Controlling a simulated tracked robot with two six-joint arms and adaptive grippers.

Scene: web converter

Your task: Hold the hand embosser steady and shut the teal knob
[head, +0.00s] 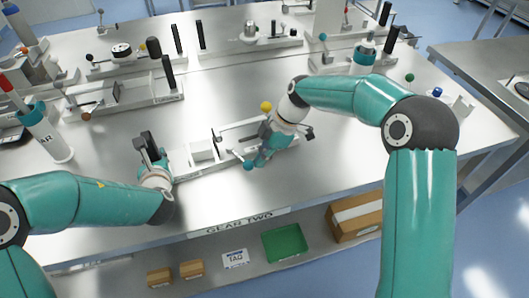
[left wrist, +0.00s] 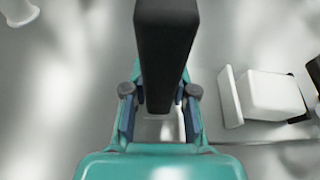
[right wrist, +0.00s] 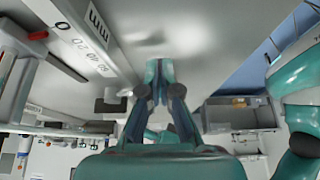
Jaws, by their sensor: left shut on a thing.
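The hand embosser (head: 203,149) is a long pale base near the table's front edge, with a black upright post at its left end. My left gripper (head: 153,160) is shut on this black post, which stands between its fingers in the left wrist view (left wrist: 165,55). The teal knob (head: 248,166) is a small ball at the front of the base, right of its middle. My right gripper (head: 264,152) is just beside and above the knob. Its fingertips are together in the right wrist view (right wrist: 158,82). Whether they touch the knob cannot be told.
A yellow ball (head: 266,106) is just behind my right gripper. Another fixture with a black post (head: 135,92) stands behind the embosser. A white and teal cylinder (head: 48,137) stands at left. A green tray (head: 285,243) is on the lower shelf. The table's right front is clear.

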